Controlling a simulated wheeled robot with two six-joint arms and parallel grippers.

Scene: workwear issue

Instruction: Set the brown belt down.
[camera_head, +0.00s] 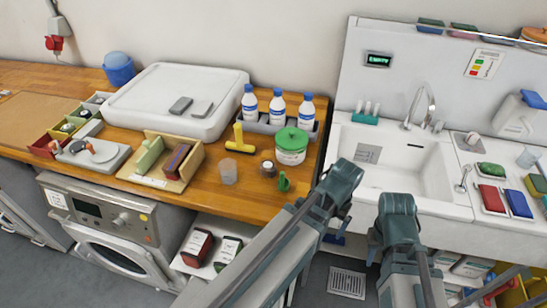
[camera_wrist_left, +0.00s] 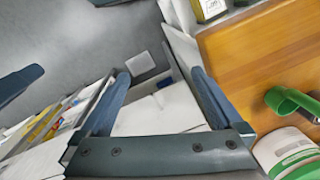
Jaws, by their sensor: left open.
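I cannot clearly make out a brown belt in either view. My left gripper (camera_head: 343,180) is at the right edge of the wooden counter (camera_head: 240,199), near the sink's left side. In the left wrist view its two fingers (camera_wrist_left: 160,80) are spread apart with nothing held between them; a white surface lies beyond them. My right gripper (camera_head: 397,205) is in front of the sink's front edge. Its fingertips are hidden from the head camera, so its opening and anything in it cannot be seen.
The white sink (camera_head: 400,165) has an empty basin. A wooden box (camera_head: 155,181) and a white tray (camera_head: 160,95) are farther left. Colored pads (camera_head: 518,202) lie right of the sink.

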